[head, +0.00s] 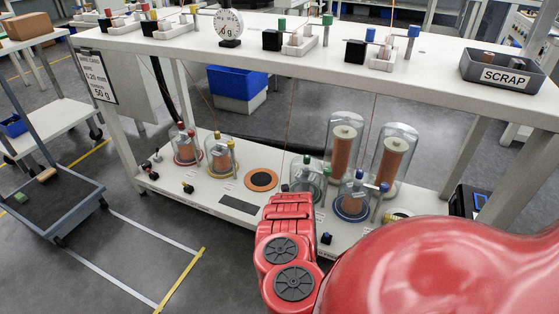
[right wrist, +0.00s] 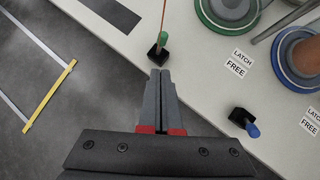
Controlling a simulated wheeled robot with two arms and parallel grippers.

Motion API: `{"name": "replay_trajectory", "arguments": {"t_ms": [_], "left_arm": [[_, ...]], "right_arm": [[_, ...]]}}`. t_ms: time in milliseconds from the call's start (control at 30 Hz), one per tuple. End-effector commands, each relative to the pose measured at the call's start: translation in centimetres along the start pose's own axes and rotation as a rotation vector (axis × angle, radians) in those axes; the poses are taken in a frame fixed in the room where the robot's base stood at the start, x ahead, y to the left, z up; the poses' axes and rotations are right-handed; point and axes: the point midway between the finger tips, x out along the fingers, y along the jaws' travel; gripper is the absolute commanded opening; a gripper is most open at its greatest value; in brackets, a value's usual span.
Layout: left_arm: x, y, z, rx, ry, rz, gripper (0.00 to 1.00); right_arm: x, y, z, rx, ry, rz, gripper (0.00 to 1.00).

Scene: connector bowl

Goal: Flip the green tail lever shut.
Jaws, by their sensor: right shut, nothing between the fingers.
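The green tail lever (right wrist: 162,40) is a short green handle on a small black block near the shelf's front edge, at upper middle in the right wrist view. A thin copper wire runs up the picture from it. My right gripper (right wrist: 160,76) is shut and empty, its fingertips just below the black block in the picture; I cannot tell whether they touch it. In the head view my red right arm hides the fingers and the green lever. The glass dome with the green knob (head: 308,176) stands behind my arm. My left gripper is not in view.
A blue lever (right wrist: 252,130) on a black block lies to the right of my fingers, next to LATCH FREE labels (right wrist: 239,63). Green-ringed (right wrist: 226,18) and blue-ringed dome bases stand behind. Red- and yellow-knobbed domes (head: 220,155) stand left. The white upper bench (head: 370,75) spans above.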

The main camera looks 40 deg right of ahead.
Motion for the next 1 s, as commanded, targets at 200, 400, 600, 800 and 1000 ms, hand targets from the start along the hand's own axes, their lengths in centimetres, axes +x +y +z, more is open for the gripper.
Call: {"name": "replay_trajectory", "arguments": {"t_ms": [200, 400, 600, 800, 1000], "left_arm": [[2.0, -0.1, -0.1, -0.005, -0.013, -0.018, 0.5], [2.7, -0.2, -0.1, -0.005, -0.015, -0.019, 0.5], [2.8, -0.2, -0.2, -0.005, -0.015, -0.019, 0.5], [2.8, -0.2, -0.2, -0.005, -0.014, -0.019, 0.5], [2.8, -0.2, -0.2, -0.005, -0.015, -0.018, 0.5]], "right_arm": [[-3.5, -0.1, 1.2, 0.001, -0.004, 0.002, 0.0], [-5.6, -0.5, 1.4, 0.001, -0.001, 0.001, 0.0], [-6.2, -0.6, 1.4, 0.001, -0.002, 0.002, 0.0], [-6.2, -0.7, 1.4, 0.0, -0.001, 0.001, 0.0], [-6.2, -0.7, 1.4, 0.0, -0.001, 0.001, 0.0]]}}
